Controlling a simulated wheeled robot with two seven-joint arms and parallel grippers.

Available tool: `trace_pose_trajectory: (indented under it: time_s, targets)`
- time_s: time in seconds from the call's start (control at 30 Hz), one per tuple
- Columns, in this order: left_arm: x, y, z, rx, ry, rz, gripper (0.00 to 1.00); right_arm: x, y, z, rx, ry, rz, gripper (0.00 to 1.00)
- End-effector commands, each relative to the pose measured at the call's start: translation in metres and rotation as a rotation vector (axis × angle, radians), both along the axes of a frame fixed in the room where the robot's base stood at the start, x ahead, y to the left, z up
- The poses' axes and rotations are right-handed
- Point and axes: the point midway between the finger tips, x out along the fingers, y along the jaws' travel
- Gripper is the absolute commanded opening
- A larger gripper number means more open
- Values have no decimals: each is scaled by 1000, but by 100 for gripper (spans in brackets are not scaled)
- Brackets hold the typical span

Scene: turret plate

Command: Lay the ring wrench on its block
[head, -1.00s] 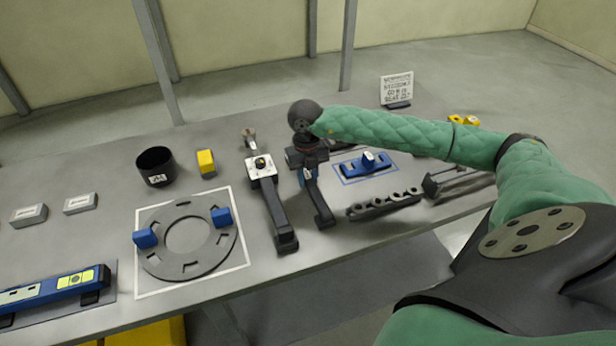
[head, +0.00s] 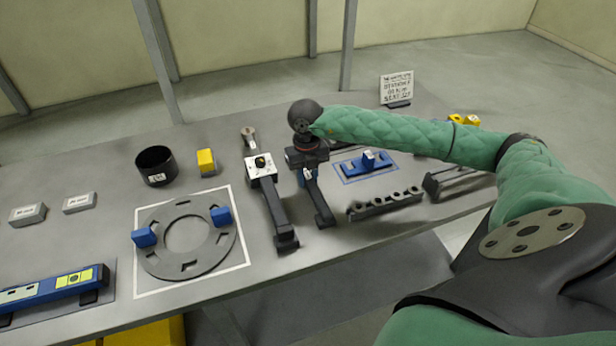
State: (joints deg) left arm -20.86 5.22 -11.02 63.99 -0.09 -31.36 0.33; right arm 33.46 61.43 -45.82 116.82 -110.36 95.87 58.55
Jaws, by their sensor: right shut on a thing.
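My right gripper (head: 308,168) is over the middle of the table, pointing down, shut on a dark bar-shaped tool that I take to be the ring wrench (head: 321,208). A little blue shows beneath the jaws. The tool's near end sticks out towards the table's front edge; its far end is hidden by the gripper. I cannot tell whether it touches the table. I cannot tell for certain which thing is its block; a dark notched block (head: 386,204) lies just to the right. My left gripper is not in view.
A long dark tool with a white head (head: 261,170) lies close left of the gripper. A slotted ring plate (head: 160,255) with blue blocks lies further left. A blue piece (head: 352,166) sits in a blue outline at right, near a black stand (head: 431,187).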

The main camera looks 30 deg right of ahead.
Motion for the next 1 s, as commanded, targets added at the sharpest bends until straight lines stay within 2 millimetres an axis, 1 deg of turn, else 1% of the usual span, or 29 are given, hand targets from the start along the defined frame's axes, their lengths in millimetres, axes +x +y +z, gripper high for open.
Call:
trace_pose_trajectory:
  time_s: [0.73,0.77,0.8,0.87,0.9,1.0]
  targets:
    - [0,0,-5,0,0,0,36,0,0,-2,0,-1,0,0]
    - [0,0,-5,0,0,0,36,0,0,-2,0,-1,0,27]
    - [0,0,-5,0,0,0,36,0,0,-1,0,-1,0,35]
    - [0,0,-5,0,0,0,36,0,0,-2,0,-1,0,47]
    - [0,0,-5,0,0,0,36,0,0,-2,0,-1,0,51]
    - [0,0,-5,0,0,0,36,0,0,-2,0,0,0,51]
